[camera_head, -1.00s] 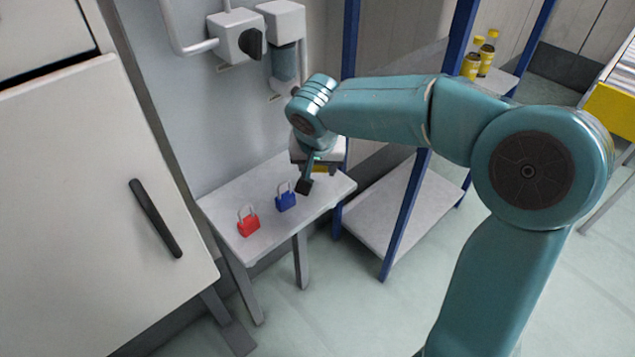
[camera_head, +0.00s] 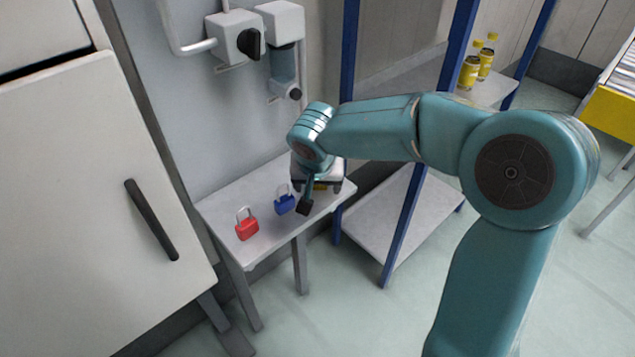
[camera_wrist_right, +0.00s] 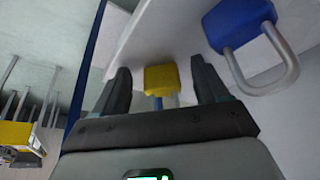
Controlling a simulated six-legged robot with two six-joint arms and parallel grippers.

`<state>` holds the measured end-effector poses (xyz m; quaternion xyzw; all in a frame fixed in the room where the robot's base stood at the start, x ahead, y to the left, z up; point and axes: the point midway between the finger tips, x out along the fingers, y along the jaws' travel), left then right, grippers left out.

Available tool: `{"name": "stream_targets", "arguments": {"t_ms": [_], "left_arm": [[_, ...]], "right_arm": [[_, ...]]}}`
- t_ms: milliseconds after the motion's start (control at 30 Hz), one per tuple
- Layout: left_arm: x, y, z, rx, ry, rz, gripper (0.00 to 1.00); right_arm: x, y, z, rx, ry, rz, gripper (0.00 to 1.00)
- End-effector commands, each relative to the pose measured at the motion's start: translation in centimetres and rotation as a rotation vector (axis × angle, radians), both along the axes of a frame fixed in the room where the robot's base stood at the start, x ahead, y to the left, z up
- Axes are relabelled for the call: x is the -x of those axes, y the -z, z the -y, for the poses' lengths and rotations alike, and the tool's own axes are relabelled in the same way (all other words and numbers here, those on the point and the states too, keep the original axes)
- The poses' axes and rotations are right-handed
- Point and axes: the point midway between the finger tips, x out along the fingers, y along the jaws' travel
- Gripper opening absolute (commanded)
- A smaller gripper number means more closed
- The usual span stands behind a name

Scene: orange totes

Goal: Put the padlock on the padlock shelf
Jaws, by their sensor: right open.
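A small grey shelf table (camera_head: 270,238) against the wall holds a red padlock (camera_head: 246,224) and a blue padlock (camera_head: 285,201). A yellow padlock (camera_wrist_right: 161,78) shows in the right wrist view between the two fingers of my right gripper (camera_wrist_right: 160,88). The fingers stand apart, with a gap on each side of it. The blue padlock (camera_wrist_right: 236,22) is at the upper right there. In the head view my right gripper (camera_head: 320,197) is over the table's right end and hides most of the yellow padlock (camera_head: 320,187). My left gripper is not in view.
A blue-posted rack (camera_head: 403,225) stands right of the table, with a low grey shelf and yellow bottles (camera_head: 470,70) on a higher one. A wall switch box (camera_head: 237,37) is above the table. A white cabinet door (camera_head: 90,200) is at left.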

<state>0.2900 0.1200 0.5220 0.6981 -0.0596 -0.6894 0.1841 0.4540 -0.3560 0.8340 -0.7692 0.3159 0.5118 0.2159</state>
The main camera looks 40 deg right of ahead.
Motion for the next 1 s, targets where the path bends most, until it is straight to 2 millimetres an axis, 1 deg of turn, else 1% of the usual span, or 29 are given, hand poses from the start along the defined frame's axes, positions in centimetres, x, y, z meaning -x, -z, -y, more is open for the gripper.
{"name": "stream_targets", "arguments": {"t_ms": [133, 167, 267, 500, 633, 700, 800, 1000], "left_arm": [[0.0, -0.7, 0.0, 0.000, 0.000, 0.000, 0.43], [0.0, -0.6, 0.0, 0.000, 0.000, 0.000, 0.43], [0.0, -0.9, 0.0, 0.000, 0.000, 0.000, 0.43], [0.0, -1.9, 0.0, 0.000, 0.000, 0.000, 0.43], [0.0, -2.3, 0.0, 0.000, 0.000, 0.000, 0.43], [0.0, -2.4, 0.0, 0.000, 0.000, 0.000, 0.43], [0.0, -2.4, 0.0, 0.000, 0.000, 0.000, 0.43], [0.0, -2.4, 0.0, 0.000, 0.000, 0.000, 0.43]], "right_arm": [[0.0, -0.6, 0.0, 0.000, 0.000, 0.000, 0.74], [0.1, -0.8, -0.1, 0.001, 0.000, 0.002, 0.74], [0.5, -2.6, -0.6, 0.002, -0.001, 0.006, 0.74], [2.1, -7.9, -2.1, 0.000, -0.001, 0.005, 0.74], [2.7, -10.0, -2.7, 0.000, -0.002, 0.004, 0.74], [3.0, -10.7, -3.0, 0.000, -0.002, 0.003, 0.74], [3.2, -11.2, -3.2, 0.000, -0.001, 0.000, 0.74], [3.3, -11.4, -3.2, 0.000, -0.001, 0.000, 0.74]]}}
